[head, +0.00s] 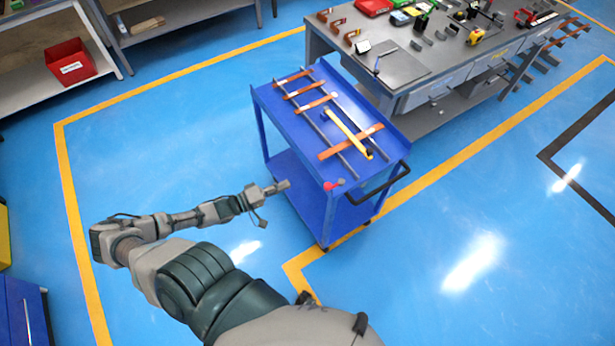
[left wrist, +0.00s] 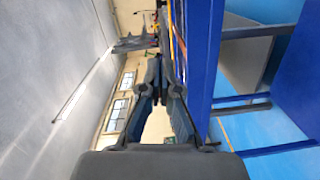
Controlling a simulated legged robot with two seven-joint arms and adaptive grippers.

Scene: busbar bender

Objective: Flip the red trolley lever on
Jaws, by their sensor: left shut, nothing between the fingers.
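The blue trolley (head: 290,125) stands in the middle of the head view. The red lever (head: 334,184) sits at its near end, beside the black push handle (head: 385,186). My left gripper (head: 284,185) is beside the trolley's left side, apart from the lever and to its left, at about the same picture height. Its fingers are shut and empty. In the left wrist view the fingertips (left wrist: 156,64) meet close to the trolley's blue side (left wrist: 202,70). The lever cannot be made out in that view. My right gripper is in neither view.
Copper bars (head: 350,141) and a yellow tool (head: 347,132) lie on the trolley top. A grey workbench (head: 415,75) with tools stands behind it. A shelf with a red bin (head: 70,62) is at upper left. The blue floor around the trolley's near side is clear.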

